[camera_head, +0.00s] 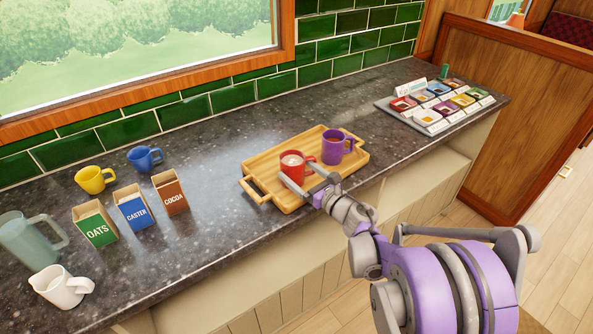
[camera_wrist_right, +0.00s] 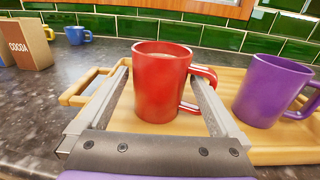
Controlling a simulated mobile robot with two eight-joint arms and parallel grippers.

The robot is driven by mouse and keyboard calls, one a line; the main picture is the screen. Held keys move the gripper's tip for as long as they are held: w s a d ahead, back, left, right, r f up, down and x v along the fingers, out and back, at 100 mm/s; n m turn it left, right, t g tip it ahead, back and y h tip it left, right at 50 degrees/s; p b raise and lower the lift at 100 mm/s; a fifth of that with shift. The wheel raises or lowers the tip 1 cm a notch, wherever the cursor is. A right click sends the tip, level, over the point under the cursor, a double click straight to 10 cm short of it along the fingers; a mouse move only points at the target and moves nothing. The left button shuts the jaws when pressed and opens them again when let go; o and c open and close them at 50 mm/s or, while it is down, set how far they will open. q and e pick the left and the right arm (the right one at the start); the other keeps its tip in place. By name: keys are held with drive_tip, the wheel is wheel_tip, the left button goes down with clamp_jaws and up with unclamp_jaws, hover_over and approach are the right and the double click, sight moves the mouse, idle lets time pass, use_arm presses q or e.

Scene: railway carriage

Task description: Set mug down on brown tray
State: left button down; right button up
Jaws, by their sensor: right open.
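A red mug (camera_head: 295,166) with a pale, creamy drink stands upright on the brown wooden tray (camera_head: 262,182). It also shows in the right wrist view (camera_wrist_right: 160,85), its handle to the right. A purple mug (camera_head: 336,144) with a dark drink stands beside it on the tray, to the right. My right gripper (camera_head: 306,181) is at the tray's near side. Its fingers are open, one on each side of the red mug, with gaps visible in the wrist view (camera_wrist_right: 160,77). The mug's handle is close to the right finger. My left gripper is not in view.
Yellow (camera_head: 95,179) and blue (camera_head: 144,158) mugs, cartons marked oats (camera_head: 96,224), caster (camera_head: 133,208) and cocoa (camera_head: 171,194), a glass pitcher (camera_head: 28,240) and a white jug (camera_head: 62,287) stand left. A sample display (camera_head: 435,105) stands right. Counter between cartons and tray is clear.

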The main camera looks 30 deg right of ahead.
drive_tip(key=s+d+r+m+h, duration=0.1)
drive_tip(key=s+r+m+h, duration=0.15)
drive_tip(key=s+m, duration=0.35)
drive_tip(key=s+d+r+m+h, duration=0.1)
drive_tip(key=s+m+h, duration=0.35)
drive_tip(key=m, duration=0.35)
drive_tip(key=s+a+f+m+g+y, duration=0.2)
drive_tip(key=s+a+f+m+g, duration=0.4)
drive_tip(key=m, duration=0.6)
drive_tip(key=s+a+f+m+g+y, duration=0.1)
drive_tip(key=s+a+f+m+g, duration=0.5)
drive_tip(key=s+a+f+m, duration=0.3)
drive_tip(key=s+a+m, duration=0.2)
drive_tip(key=s+m, duration=0.1)
drive_tip(key=s, duration=0.1)
drive_tip(key=shift+a+f+g+y+b, duration=0.15)
drive_tip(key=shift+f+g+y+b, duration=0.15)
drive_tip(key=shift+g+y+b, duration=0.1)
